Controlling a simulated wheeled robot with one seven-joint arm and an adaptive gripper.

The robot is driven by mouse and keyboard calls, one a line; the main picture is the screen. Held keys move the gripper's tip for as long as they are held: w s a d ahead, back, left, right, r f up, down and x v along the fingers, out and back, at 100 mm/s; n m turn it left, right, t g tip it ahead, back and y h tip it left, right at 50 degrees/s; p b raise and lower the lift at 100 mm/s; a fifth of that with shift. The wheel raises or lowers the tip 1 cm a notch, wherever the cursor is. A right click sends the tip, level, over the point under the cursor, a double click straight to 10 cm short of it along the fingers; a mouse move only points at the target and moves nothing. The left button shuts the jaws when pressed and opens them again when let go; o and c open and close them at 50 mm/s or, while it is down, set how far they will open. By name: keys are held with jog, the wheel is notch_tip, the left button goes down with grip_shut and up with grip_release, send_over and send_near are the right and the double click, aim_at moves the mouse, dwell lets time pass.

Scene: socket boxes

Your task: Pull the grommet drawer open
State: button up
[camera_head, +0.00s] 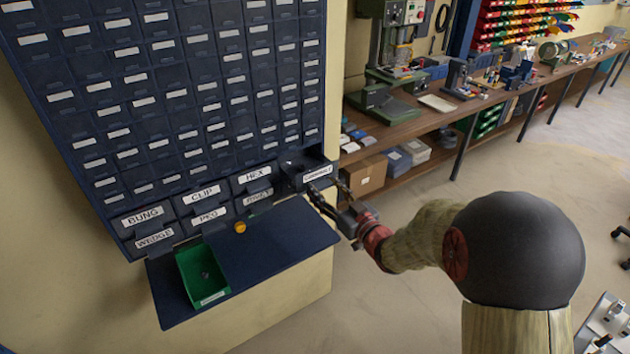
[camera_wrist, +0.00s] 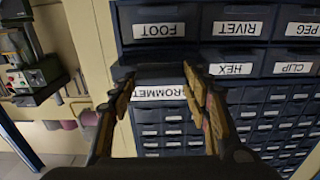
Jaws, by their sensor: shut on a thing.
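The grommet drawer (camera_head: 299,178) is at the right end of the upper row of large labelled drawers in the blue cabinet. It stands partly out from the cabinet, and its dark inside shows from above. My gripper (camera_head: 327,187) is at its front, shut on the drawer's pull. In the wrist view, which is upside down, the drawer's label (camera_wrist: 160,92) shows partly between the fingers of my gripper (camera_wrist: 157,74). The fingers hide the label's ends, and the exact contact on the pull is hard to see.
The hex drawer (camera_head: 254,178) beside it is shut. A blue ledge (camera_head: 275,245) juts out below, bearing a green bin (camera_head: 203,275) and a small orange object (camera_head: 240,227). A wooden workbench (camera_head: 400,125) stands to the right. The floor in front is open.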

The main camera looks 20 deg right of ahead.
jog(key=v, duration=0.4)
jog(key=o, duration=1.7)
jog(key=v, duration=1.2)
